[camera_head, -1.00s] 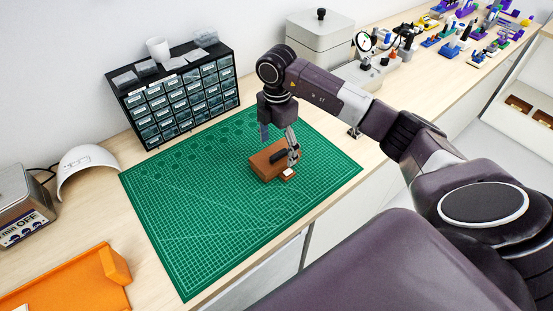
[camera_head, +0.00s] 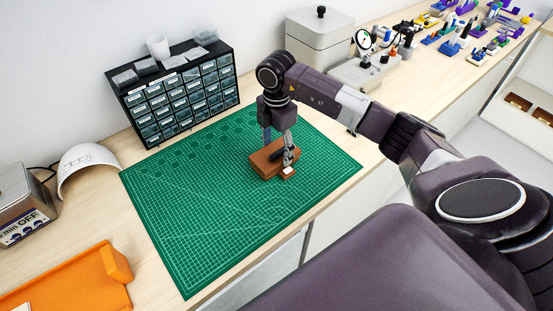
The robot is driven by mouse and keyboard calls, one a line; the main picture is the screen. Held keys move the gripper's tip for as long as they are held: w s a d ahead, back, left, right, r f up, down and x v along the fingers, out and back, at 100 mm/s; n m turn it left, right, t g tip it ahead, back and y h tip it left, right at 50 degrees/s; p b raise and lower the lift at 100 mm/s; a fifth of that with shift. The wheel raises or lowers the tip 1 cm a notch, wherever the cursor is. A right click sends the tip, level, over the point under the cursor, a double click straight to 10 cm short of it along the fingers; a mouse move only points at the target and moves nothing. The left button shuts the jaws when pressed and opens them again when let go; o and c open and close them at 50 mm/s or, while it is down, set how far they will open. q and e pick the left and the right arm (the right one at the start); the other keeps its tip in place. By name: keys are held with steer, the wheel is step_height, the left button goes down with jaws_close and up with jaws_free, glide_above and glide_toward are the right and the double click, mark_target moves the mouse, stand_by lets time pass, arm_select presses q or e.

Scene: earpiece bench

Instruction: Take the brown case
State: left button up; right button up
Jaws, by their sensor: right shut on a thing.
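The brown case (camera_head: 262,167) sits on the green cutting mat (camera_head: 200,222), near the mat's right part. A dark piece shows on its top, and a small brown part with a white top (camera_head: 288,172) shows at its front right. My right gripper (camera_head: 279,155) points down at the case, with one finger behind it and one at its front right side. It is shut on the case, which still appears to rest on the mat. My left gripper is not in view.
A black drawer cabinet (camera_head: 176,100) stands behind the mat. A grey box (camera_head: 318,40) and a dial gauge stand (camera_head: 365,45) are at the back. An orange tray (camera_head: 70,285) lies at the front left. The mat's left and front parts are clear.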

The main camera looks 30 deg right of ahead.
steer(key=shift+c, duration=0.8)
steer(key=shift+w+r, duration=0.1)
steer(key=shift+r, duration=0.5)
step_height(320, 180, up, 7)
steer(key=b, duration=0.2)
steer(key=shift+r+b, duration=0.15)
steer(key=shift+b, duration=0.2)
step_height(320, 180, up, 15)
steer(key=p, duration=0.4)
steer(key=shift+f, duration=0.25)
